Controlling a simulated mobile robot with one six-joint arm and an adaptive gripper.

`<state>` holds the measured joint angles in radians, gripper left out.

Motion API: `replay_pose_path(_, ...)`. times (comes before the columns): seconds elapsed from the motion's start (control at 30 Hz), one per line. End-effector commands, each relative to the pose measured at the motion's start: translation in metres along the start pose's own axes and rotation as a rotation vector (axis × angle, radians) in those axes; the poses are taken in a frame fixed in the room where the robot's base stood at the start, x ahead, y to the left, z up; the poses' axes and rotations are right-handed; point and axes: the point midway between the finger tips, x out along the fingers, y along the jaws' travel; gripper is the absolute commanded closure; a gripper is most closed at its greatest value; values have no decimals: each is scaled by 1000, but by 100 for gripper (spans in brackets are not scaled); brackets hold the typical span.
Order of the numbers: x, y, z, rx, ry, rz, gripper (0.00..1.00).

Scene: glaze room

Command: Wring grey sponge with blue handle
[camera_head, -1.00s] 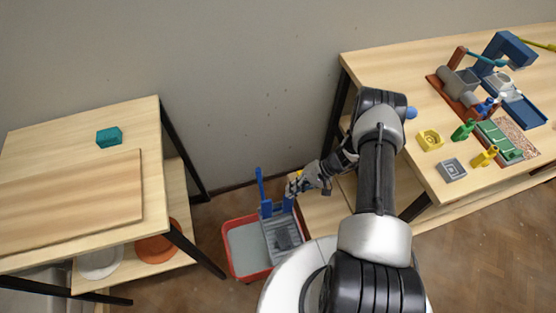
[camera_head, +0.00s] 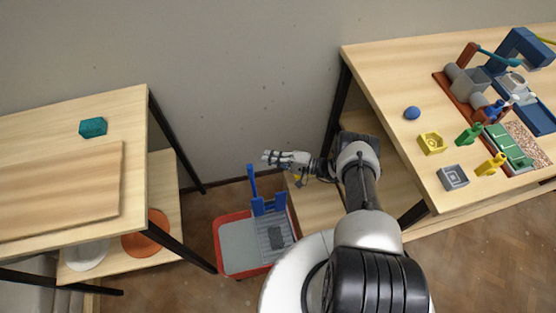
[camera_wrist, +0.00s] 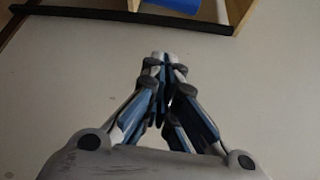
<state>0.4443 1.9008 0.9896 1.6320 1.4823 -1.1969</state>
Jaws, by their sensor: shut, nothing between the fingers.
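A red tub (camera_head: 219,262) with a pale grey inside stands on the floor between the two tables. A grey slatted wringer (camera_head: 265,228) with blue uprights sits in its right part. A small dark grey block, seemingly the sponge (camera_head: 276,238), lies on the slats. A blue handle (camera_head: 252,181) stands upright at the wringer's back left. My gripper (camera_head: 268,158) is shut and empty, above and just right of the handle's top in the picture, apart from it. Its closed fingertips also show in the wrist view (camera_wrist: 162,60), against plain wall.
The left table (camera_head: 70,120) carries a teal block (camera_head: 93,127) and a board. Plates lie on its lower shelf. The right table (camera_head: 400,70) holds a blue ball (camera_head: 412,113), coloured bottles and blue equipment. A low wooden shelf (camera_head: 318,212) is right of the tub.

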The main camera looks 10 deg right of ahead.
Motion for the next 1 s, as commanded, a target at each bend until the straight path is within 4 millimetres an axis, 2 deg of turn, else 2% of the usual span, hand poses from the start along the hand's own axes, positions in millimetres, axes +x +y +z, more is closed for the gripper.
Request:
replay_pose_path(0.03,14,2,1,0,-5,2,100)
replay_pose_path(0.2,50,3,2,0,-6,2,100)
replay_pose_path(0.4,39,1,23,4,1,3,100)
replay_pose_path(0.57,35,1,34,3,0,3,100)
replay_pose_path(1.0,34,1,38,1,0,2,100)
